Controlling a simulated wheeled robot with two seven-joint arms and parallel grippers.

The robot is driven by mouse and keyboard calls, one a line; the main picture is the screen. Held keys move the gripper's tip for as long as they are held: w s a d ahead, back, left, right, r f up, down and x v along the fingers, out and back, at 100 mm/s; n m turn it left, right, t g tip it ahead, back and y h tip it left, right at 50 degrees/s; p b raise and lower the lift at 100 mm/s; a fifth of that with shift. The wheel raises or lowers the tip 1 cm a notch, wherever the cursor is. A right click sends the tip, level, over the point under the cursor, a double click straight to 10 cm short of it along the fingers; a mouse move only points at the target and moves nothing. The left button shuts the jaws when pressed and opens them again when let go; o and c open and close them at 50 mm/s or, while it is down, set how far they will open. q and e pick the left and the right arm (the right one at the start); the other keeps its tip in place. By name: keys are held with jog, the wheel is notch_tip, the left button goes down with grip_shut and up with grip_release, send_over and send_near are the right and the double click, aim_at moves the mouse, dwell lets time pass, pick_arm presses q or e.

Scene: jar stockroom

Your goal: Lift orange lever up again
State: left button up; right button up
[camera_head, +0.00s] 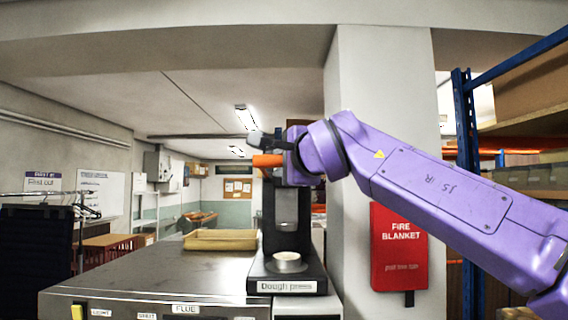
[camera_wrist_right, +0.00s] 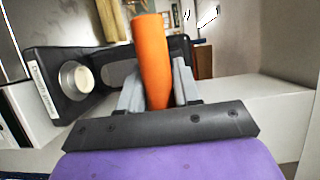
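The orange lever (camera_head: 267,160) is at the upper part of the black dough press (camera_head: 269,272), sticking out to the left. My right gripper (camera_head: 262,150) is at the lever, with one grey finger just above it in the head view. In the right wrist view the lever (camera_wrist_right: 151,55) lies between the two fingers of my right gripper (camera_wrist_right: 158,85). The fingers look close to its sides, but I cannot tell whether both press on it. The lever's joint with the press is hidden behind the gripper. My left gripper is not in view.
A round metal cup (camera_head: 287,262) sits on the press base. A tan tray (camera_head: 220,240) lies on the metal counter (camera_head: 140,275) to the left. A pillar (camera_head: 385,100) with a red fire blanket box (camera_head: 398,247) stands right of the press, behind my right arm. Blue shelving (camera_head: 467,180) is farther right.

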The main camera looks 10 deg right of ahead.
jog(key=shift+o, duration=1.2)
jog(key=shift+a, duration=0.1)
jog(key=shift+s+f+b, duration=0.15)
jog(key=shift+s+b, duration=0.2)
jog(key=b+v, duration=0.4)
jog(key=v, duration=0.6)
jog(key=shift+r, duration=0.2)
jog(key=shift+w, duration=0.1)
